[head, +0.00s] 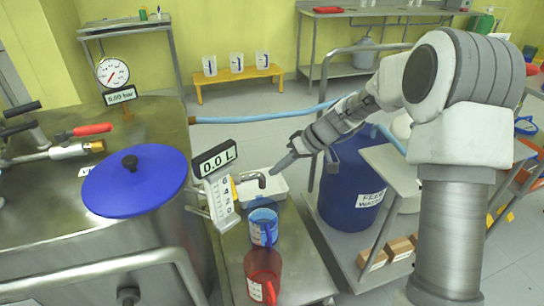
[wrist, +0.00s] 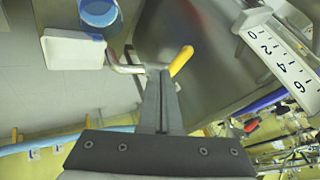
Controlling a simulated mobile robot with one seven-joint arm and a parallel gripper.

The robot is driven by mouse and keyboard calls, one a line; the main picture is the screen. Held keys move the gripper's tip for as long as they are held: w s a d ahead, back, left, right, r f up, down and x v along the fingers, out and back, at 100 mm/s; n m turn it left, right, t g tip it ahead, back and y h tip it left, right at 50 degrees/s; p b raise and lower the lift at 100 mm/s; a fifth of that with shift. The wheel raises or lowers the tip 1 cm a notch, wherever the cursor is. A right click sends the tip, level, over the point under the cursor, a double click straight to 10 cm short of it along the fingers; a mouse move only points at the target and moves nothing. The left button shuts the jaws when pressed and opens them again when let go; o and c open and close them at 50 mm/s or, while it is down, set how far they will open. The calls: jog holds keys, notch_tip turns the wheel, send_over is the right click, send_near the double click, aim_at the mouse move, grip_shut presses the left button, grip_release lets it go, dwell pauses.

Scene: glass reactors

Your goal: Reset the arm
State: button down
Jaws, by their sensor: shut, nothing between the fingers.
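My gripper (head: 281,165) is at the end of my arm, which reaches in from the right in the head view. Its fingers are together and hold nothing. In the head view it appears just above and right of a bent metal spout (head: 252,178). In the wrist view the closed fingers (wrist: 158,82) point toward the spout (wrist: 124,67) and its yellow handle (wrist: 182,60). They overlap the spout's base in the picture; I cannot tell whether they touch it.
A white tray (head: 276,191) lies under the spout. A blue jug (head: 263,228) and a red jug (head: 263,276) stand nearer on the bench. A level gauge (head: 219,196) reading 0.0 L is left of the spout. A blue drum (head: 350,185) stands behind my arm.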

jog(key=s+d+r+m+t+h, duration=0.1)
jog(key=s+d+r+m+h, duration=0.1)
jog(key=s+d+r, duration=0.35)
jog(key=s+d+r+m+t+h, duration=0.1)
jog(key=s+d+r+h, duration=0.1)
jog(key=s+r, duration=0.6)
jog(key=s+d+r+m+t+h, duration=0.15)
jog(key=s+d, duration=0.25)
jog(key=s, duration=0.4)
jog(key=s+d+r+m+t+h, duration=0.1)
jog(key=s+d+m+h, duration=0.2)
jog(key=s, duration=0.5)
notch_tip(320, 180, up, 23)
jog(key=d+p, duration=0.1)
jog(key=p, duration=2.2)
jog(key=shift+y, duration=0.35)
